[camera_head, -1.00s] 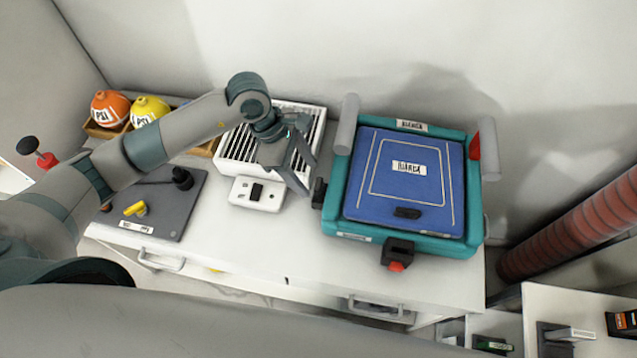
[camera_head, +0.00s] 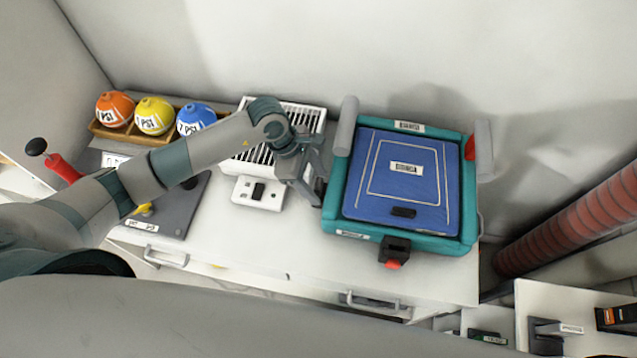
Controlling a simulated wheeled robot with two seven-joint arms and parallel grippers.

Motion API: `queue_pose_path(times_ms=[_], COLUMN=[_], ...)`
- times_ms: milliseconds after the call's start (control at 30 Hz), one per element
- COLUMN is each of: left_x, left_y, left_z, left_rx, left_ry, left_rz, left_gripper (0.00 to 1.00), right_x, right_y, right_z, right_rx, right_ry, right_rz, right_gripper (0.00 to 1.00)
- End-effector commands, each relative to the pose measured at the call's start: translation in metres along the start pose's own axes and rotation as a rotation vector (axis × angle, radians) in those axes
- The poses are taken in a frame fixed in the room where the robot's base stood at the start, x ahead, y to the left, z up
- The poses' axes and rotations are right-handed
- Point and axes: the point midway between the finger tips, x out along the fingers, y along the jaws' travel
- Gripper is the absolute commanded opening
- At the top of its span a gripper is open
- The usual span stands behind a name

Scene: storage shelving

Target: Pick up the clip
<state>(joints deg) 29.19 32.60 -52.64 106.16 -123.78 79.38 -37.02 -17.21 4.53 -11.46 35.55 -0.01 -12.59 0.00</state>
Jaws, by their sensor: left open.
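A teal case (camera_head: 345,232) with a blue top panel (camera_head: 400,170) stands on the white counter. A black clip-like part (camera_head: 396,249) with a red end sits on its front side. Another dark part at its left side is mostly hidden behind my gripper. I cannot tell which of these is the task's clip. My left gripper (camera_head: 314,186) is open, its fingers pointing down close to the case's left side. Whether it touches the case is unclear. No object shows clearly between the fingers. My right gripper is not in view.
A white slotted unit (camera_head: 247,157) and a white block with a black switch (camera_head: 258,193) stand left of the case. Orange (camera_head: 114,109), yellow (camera_head: 154,115) and blue (camera_head: 195,117) balls sit in a wooden tray. The front counter (camera_head: 285,245) is clear.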

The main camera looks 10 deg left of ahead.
Motion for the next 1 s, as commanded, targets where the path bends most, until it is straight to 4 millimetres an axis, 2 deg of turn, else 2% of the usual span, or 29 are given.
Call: queue_pose_path(times_ms=[200,600,633,667,800,1000], left_x=[0.0122,0.0120,0.0120,0.0120,0.0119,0.0118], left_y=[-0.0008,-0.0004,-0.0004,-0.0004,-0.0004,-0.0003], left_z=[0.0000,-0.0003,-0.0003,-0.0003,-0.0004,-0.0003], left_rx=[0.001,0.001,0.001,0.001,0.001,0.001], left_ry=[0.000,0.000,0.000,0.000,0.000,0.000], left_rz=[-0.001,0.000,0.000,0.000,0.000,0.000], left_gripper=[0.56,0.56,0.54,0.47,0.13,0.12], right_x=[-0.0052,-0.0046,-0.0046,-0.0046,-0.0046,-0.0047], right_y=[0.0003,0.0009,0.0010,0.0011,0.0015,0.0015], right_z=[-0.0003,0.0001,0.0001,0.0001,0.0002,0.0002], right_rx=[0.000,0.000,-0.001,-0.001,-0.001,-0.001], right_ry=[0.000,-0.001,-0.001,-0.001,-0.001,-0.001], right_rz=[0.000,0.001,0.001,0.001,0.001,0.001], right_gripper=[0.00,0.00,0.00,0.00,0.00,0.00])
